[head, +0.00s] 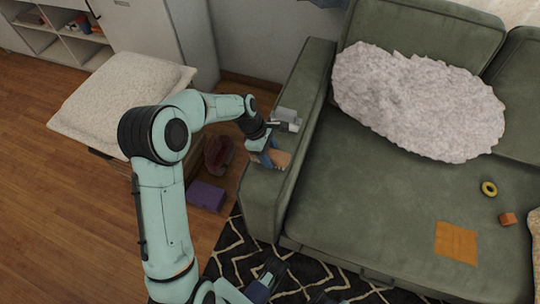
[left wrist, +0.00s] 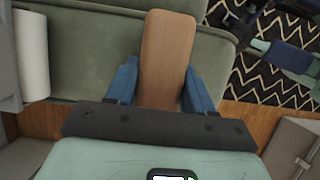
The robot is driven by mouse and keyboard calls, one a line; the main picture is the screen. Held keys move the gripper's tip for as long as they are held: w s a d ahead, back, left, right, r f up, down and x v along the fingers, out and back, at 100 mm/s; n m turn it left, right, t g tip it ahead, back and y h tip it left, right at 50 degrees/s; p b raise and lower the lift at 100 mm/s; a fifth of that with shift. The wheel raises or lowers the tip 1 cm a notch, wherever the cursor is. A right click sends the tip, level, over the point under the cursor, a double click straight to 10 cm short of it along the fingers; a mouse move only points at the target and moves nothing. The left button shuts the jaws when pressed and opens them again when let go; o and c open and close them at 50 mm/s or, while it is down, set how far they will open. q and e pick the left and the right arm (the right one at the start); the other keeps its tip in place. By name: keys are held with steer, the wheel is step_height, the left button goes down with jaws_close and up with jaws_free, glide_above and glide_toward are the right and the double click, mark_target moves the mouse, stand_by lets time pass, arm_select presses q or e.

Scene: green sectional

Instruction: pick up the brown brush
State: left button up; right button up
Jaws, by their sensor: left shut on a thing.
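The brown brush (head: 281,158) is over the green sofa armrest in the head view, partly hidden by my left gripper (head: 268,156). In the left wrist view the brush (left wrist: 168,45) is a flat brown wooden shape with a rounded far end. The blue fingers of my left gripper (left wrist: 160,85) are closed on its two sides. The brush overlaps the armrest in both views, and I cannot tell whether it touches it. Part of my other arm (head: 265,282) shows at the bottom of the head view; its jaw state is unclear.
The sofa armrest (head: 262,200) lies under my left gripper. A grey and white object (head: 285,113) is beside the wrist. A white fluffy throw (head: 410,100), orange cloth (head: 456,241), yellow ring (head: 489,188) and orange block (head: 507,219) lie on the sofa. A purple box (head: 206,195) is on the floor.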

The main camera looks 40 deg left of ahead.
mark_target(270, 152)
arm_select(q)
step_height(270, 152, up, 10)
steer(key=shift+w+p, duration=0.1)
steer(key=shift+p, duration=1)
step_height(270, 152, up, 9)
steer(key=p, duration=0.2)
steer(key=shift+r, duration=0.2)
arm_select(e)
steer(key=shift+g, duration=0.6)
steer(key=s+r, duration=0.2)
steer(key=s+a+r, duration=0.1)
steer(key=r, duration=0.1)
steer(key=shift+s+a+r, duration=0.1)
steer(key=shift+s+r, duration=0.15)
steer(key=shift+s, duration=0.1)
arm_select(q)
steer(key=shift+o, duration=0.9)
arm_select(e)
steer(key=shift+y, duration=0.3)
